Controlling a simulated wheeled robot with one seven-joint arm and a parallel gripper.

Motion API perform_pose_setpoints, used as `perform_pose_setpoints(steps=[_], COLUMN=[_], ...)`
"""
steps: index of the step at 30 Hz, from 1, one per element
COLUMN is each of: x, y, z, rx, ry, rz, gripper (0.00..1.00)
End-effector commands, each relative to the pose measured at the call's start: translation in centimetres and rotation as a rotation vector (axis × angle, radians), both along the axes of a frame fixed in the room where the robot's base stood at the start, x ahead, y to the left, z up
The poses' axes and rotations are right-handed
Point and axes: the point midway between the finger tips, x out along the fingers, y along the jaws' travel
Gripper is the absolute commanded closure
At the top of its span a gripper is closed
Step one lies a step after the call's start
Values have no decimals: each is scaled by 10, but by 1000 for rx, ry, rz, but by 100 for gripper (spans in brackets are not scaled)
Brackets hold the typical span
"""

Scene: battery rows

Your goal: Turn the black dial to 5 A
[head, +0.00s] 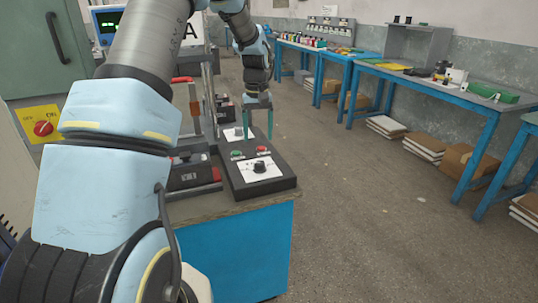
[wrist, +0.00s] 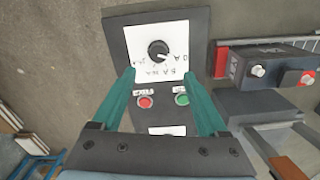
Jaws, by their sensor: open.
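The black dial (wrist: 158,51) sits on a white scale plate (wrist: 178,73) with hand-written marks, on a dark control box (wrist: 119,39). In the wrist view its light pointer line is aimed to the lower right; I cannot tell which mark it meets. In the head view the dial (head: 259,167) is at the near end of the box. My gripper (wrist: 160,75) is open, with teal fingers spread above the box on both sides of the lower part of the plate. In the head view my gripper (head: 258,135) points down above the box, behind the dial, apart from it.
A red button (wrist: 145,102) and a green button (wrist: 181,99) sit on the box beside the plate. A dark and red battery-like unit (wrist: 270,65) stands to the right in the wrist view. A blue workbench (head: 235,250) carries the box.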

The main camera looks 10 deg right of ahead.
Motion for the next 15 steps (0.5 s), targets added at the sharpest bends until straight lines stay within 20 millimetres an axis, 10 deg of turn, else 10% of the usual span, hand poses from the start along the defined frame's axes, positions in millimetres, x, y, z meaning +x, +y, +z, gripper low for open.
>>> perform_pose_setpoints(steps=[15], x=[0], y=[-1], z=[-75], rx=[1], ry=[5], rz=[1], gripper=[24])
